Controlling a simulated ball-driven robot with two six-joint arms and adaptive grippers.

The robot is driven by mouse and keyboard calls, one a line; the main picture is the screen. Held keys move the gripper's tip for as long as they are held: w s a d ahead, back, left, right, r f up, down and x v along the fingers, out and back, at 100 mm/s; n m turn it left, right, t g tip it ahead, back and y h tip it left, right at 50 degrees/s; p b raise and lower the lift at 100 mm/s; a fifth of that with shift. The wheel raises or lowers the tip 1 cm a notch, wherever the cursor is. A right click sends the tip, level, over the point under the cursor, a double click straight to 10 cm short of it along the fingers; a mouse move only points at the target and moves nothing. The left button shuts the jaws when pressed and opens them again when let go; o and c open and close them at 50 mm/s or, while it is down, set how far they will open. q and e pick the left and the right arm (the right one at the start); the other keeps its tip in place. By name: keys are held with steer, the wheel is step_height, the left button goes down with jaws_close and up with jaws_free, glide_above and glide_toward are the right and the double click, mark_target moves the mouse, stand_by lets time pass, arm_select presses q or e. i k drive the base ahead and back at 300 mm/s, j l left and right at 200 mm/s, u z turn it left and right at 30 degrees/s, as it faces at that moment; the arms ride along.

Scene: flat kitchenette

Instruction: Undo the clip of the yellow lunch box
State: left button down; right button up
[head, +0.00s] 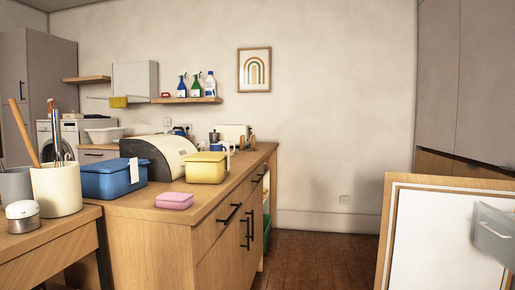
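The yellow lunch box (206,169) stands on the wooden counter, right of the bread bin and near the counter's right-hand edge. Its lid is on. The clip is too small to make out, so I cannot tell whether it is fastened. Neither of my grippers shows in the head view.
Dark-handled fronts line the counter's right side, beside open floor (315,260).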

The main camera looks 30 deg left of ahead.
mark_target(202, 173)
steer(key=i+j+z, duration=0.1)
steer(key=i+j, duration=0.3)
steer(key=j, duration=0.15)
steer(key=i+j+z, duration=0.1)
steer(key=i+j, duration=0.3)
steer(key=j, duration=0.15)
